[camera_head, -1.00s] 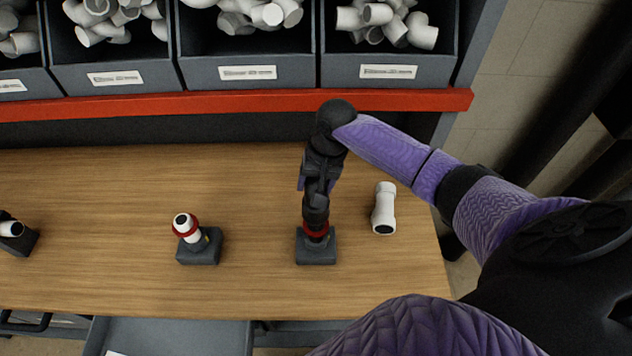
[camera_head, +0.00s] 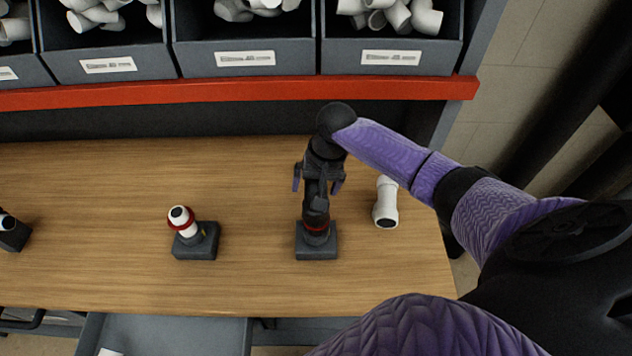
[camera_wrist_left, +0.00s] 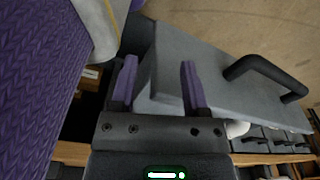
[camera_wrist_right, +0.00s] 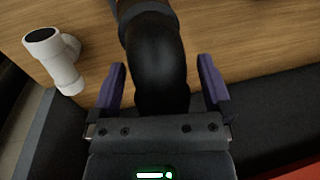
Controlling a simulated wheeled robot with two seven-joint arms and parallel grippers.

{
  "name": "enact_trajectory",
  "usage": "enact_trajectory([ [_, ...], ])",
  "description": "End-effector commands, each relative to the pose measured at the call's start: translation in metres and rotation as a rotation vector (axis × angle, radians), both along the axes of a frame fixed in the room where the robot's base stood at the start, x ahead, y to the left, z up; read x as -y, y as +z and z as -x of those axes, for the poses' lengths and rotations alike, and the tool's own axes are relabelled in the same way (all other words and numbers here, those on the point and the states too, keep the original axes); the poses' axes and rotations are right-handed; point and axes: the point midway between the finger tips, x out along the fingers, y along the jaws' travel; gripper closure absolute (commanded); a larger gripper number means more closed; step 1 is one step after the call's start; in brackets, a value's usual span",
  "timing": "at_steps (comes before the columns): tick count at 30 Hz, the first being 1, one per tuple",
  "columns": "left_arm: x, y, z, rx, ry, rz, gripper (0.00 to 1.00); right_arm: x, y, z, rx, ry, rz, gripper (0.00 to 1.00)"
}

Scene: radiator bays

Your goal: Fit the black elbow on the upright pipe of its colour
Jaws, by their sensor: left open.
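The black elbow (camera_head: 317,208) sits at the top of an upright pipe with a red ring (camera_head: 317,231) low on it, in a dark square base (camera_head: 317,252). In the right wrist view the elbow (camera_wrist_right: 155,58) fills the space between my fingers. My right gripper (camera_head: 318,184) is open around it, with a visible gap on both sides. My pipe's own colour under the elbow is mostly hidden. My left gripper (camera_wrist_left: 158,82) is open and empty, away from the elbow; it is not in the head view.
A white upright pipe (camera_head: 180,215) with a red ring stands in a base on the left. Another base (camera_head: 12,236) is cut off at the left edge. A white fitting (camera_head: 386,205) stands or lies right of the elbow. Bins (camera_head: 247,60) of white fittings line the red-edged shelf (camera_head: 240,87).

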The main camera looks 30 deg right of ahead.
Motion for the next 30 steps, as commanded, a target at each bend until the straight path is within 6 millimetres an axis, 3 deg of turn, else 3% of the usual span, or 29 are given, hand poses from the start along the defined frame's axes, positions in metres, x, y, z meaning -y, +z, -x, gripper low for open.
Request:
enact_trajectory([
  [7, 0.000, 0.002, 0.000, 0.000, -0.001, 0.000, 0.41, 0.001, 0.007, 0.000, 0.001, 0.000, -0.001, 0.00],
  [18, 0.000, 0.015, 0.000, 0.000, -0.001, 0.001, 0.41, 0.015, 0.088, 0.008, 0.002, 0.001, 0.000, 0.00],
  [22, 0.000, 0.016, 0.000, 0.001, -0.001, 0.001, 0.41, 0.016, 0.097, 0.010, 0.001, 0.001, 0.001, 0.00],
  [30, 0.000, 0.015, 0.000, 0.001, -0.001, 0.001, 0.41, 0.016, 0.097, 0.010, 0.000, 0.000, 0.000, 0.00],
])
